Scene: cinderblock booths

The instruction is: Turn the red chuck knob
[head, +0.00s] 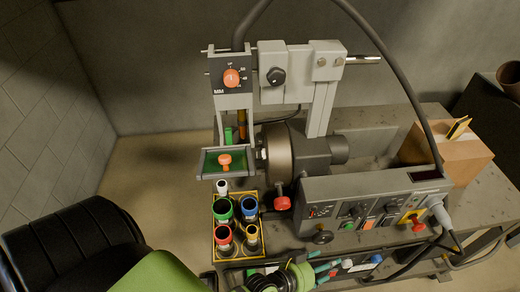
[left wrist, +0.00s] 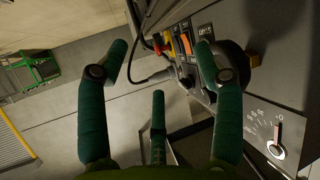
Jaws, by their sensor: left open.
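The red chuck knob (head: 282,203) sticks out below the round metal chuck (head: 278,152) of the grey machine in the head view. My left gripper (head: 322,272) is at the bottom of the head view, below and to the right of the knob and apart from it, in front of the machine's lower panel. In the left wrist view its green fingers (left wrist: 162,48) are spread wide with nothing between them. I cannot make out the red chuck knob in that view. My right gripper is not in view.
A yellow-edged tray of several coloured-rim cylinders (head: 237,257) stands left of the knob. The control panel (head: 375,190) with switches lies to the right, with a thick cable arching over it. Orange knobs sit on the gauge plate (head: 231,78) and green tray (head: 225,159).

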